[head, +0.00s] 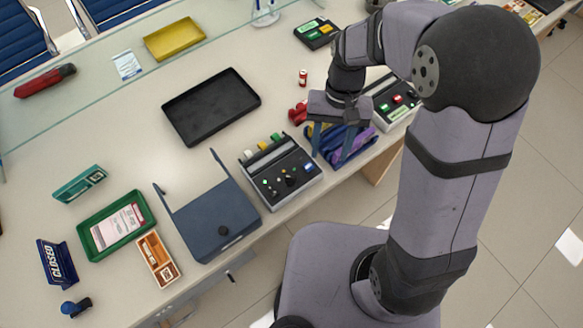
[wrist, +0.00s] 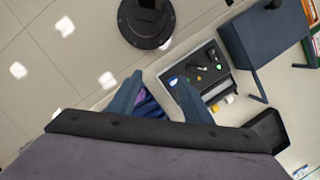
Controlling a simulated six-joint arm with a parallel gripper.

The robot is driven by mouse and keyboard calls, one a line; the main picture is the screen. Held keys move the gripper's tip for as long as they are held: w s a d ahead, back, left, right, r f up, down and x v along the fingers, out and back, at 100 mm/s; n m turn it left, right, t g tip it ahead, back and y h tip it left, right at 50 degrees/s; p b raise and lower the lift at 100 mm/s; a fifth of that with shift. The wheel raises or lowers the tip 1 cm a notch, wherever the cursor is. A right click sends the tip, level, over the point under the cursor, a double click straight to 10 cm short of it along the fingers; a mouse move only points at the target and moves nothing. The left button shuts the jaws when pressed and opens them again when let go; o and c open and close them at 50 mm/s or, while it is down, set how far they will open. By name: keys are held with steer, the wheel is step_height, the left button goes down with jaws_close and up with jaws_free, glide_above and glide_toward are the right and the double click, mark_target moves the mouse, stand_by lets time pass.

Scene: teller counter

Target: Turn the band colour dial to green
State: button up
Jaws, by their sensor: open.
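A grey control box (head: 298,186) stands near the counter's front edge, with a black dial (head: 290,181), small lit spots and a blue display on its sloped top. White, yellow and green pieces sit along its back. The box also shows in the wrist view (wrist: 222,92), with the dark dial and a green light on it. The dial's exact setting is too small to read. My gripper (head: 330,158) is open, fingers pointing down, right of the box and apart from the dial. In the wrist view, its fingers (wrist: 156,80) show beside the box.
A blue holder with purple and yellow contents (head: 362,146) lies below my gripper. A second box with red and green buttons (head: 393,112) stands to the right. A blue-grey case (head: 215,220) stands close left of the control box. A black tray (head: 210,105) lies behind.

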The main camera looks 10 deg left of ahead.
steer(key=g, duration=0.2)
glide_toward(291, 176)
steer(key=shift+h, duration=0.3)
steer(key=shift+a+p+x, duration=0.2)
steer(key=shift+p+x, duration=1)
steer(key=shift+x, duration=2.9)
steer(key=shift+c, duration=0.3)
steer(key=shift+r, duration=0.1)
steer(key=c, duration=1)
